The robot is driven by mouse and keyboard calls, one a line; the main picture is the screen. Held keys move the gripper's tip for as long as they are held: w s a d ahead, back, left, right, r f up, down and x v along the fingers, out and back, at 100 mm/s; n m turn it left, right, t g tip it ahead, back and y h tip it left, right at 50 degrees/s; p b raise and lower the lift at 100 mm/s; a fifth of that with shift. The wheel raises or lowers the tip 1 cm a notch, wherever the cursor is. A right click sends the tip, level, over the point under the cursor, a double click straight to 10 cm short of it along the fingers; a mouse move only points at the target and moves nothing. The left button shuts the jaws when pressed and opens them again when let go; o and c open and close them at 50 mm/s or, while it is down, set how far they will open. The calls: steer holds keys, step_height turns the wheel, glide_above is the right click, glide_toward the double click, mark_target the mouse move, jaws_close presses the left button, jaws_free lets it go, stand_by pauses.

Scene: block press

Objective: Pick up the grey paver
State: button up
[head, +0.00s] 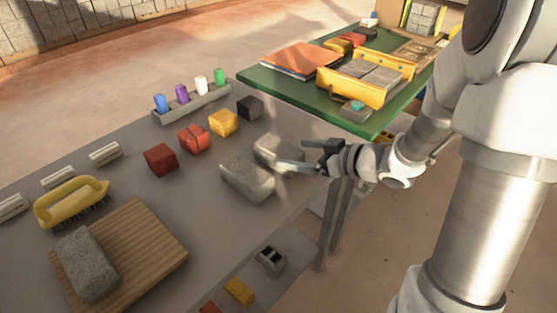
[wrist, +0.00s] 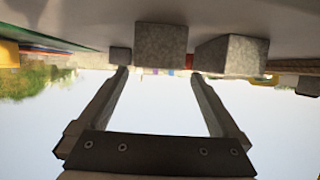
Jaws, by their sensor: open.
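Two pale grey pavers lie side by side on the grey table in the head view, a nearer one (head: 247,180) and a farther one (head: 280,150). A darker grey paver (head: 88,265) lies on the wooden board at lower left. My gripper (head: 292,155) is open and empty, reaching in from the right beside the pale pair; one finger overlaps them in the picture, and contact cannot be told. In the wrist view, which looks upside down, one grey block (wrist: 160,44) shows beyond and between my open fingertips (wrist: 160,73), with another (wrist: 231,54) to its right.
Red (head: 160,159), orange-red (head: 193,139), yellow (head: 223,123) and black (head: 249,107) blocks stand behind the pavers. A yellow brush (head: 72,201) lies at left. A green table (head: 290,92) holds a yellow tray (head: 350,90) with grey blocks. Bare grey tabletop lies in front.

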mark_target(287, 151)
steer(key=shift+x, duration=1.15)
steer(key=b+x, duration=0.1)
steer(key=x, duration=0.1)
steer(key=b+x, duration=0.2)
steer(key=shift+w+f, duration=0.25)
steer(key=shift+f, duration=0.2)
steer(key=shift+w+a, duration=0.15)
steer(key=shift+a, duration=0.05)
jaws_close()
steer(key=shift+r, duration=0.15)
